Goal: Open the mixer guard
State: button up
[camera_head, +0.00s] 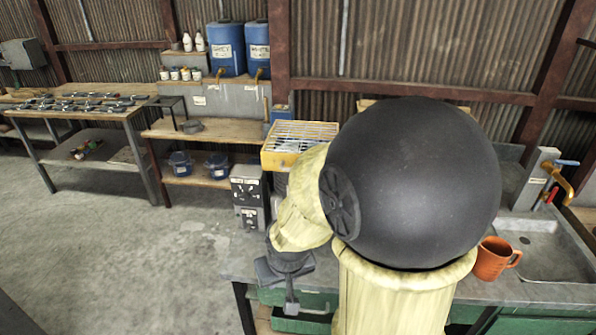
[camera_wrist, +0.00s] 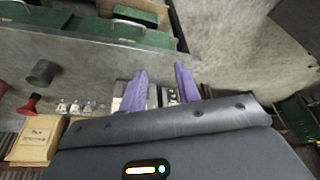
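The mixer appears to be the yellow unit with a wire-grid guard (camera_head: 303,131) on top, in the middle of the head view. The guard lies flat over it and looks closed. My arm hides its right and lower parts. My gripper (camera_head: 290,299) hangs below and in front of the mixer in the head view, apart from the guard. In the wrist view my gripper (camera_wrist: 160,70) shows two purple fingers spread apart with nothing held. A pale and dark box (camera_wrist: 155,94) shows behind the fingers; I cannot tell exactly what it is.
A grey control box (camera_head: 248,194) stands left of the mixer. An orange mug (camera_head: 494,258) sits by the sink (camera_head: 550,247) at right. A tool table (camera_head: 80,106) and shelves with blue containers (camera_head: 226,48) stand behind left. The floor at left is clear.

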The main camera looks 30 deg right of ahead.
jog(key=w+d+m+t, duration=0.75)
jog(key=w+d, duration=0.45)
jog(key=d, duration=0.2)
jog(key=s+d+r+m+t+y, duration=0.4)
jog(key=d+r+m+t, duration=0.1)
jog(key=t, duration=0.2)
jog(key=shift+s+d+r+m+t, duration=0.25)
jog(key=shift+r+m+t, duration=0.05)
jog(key=shift+m+t, duration=0.05)
jog(key=shift+w, duration=0.15)
jog(key=p+x, duration=0.6)
jog(key=x, duration=1.1)
jog(key=shift+w+a+r+p, duration=0.1)
jog(key=shift+a+p, duration=0.05)
jog(key=shift+p, duration=0.25)
